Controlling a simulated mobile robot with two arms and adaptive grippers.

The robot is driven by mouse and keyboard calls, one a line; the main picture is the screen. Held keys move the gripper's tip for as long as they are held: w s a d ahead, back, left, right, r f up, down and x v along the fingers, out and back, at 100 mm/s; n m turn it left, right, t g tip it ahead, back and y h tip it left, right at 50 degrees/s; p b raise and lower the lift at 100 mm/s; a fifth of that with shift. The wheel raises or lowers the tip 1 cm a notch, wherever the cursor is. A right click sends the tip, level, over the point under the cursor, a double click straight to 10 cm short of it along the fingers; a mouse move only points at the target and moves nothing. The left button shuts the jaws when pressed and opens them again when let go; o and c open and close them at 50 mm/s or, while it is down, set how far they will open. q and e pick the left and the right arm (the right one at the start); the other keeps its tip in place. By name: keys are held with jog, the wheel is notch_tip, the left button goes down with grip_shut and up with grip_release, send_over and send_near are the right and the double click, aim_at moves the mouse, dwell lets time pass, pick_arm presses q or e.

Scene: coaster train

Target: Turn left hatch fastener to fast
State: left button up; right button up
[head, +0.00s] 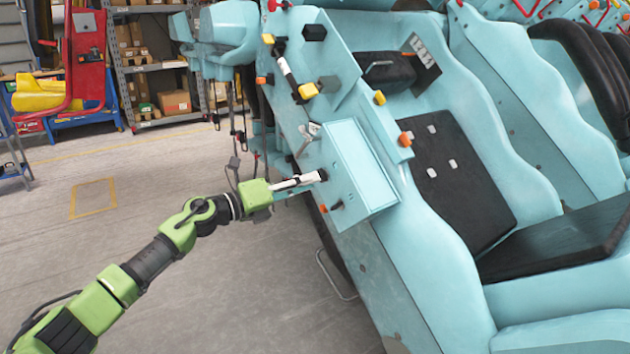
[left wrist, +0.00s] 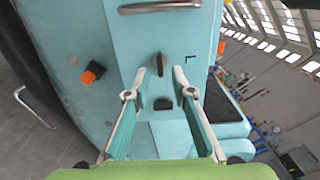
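The hatch is a pale teal box panel (head: 362,165) on the side of the teal coaster car. A small dark knob (left wrist: 158,64), which looks like the hatch fastener, stands on the teal face in the left wrist view. It looks upright there, its long side running up and down the picture. My left gripper (left wrist: 159,74) is open, its two fingertips on either side of the knob's lower end; contact cannot be told. In the head view my left gripper (head: 318,177) is at the car's side, beside the hatch panel, and hides most of the knob. My right gripper is not in view.
A metal handle (left wrist: 160,6) is above the knob in the left wrist view. An orange-tipped knob (left wrist: 92,73) is to its left, and a black block (left wrist: 163,103) shows between the fingers. The grey floor (head: 230,270) beside the car is clear. Shelves (head: 155,65) stand behind.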

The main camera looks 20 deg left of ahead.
pick_arm(q)
jog(key=v, duration=0.8)
jog(key=shift+s, duration=0.25)
jog(key=shift+a, duration=0.1)
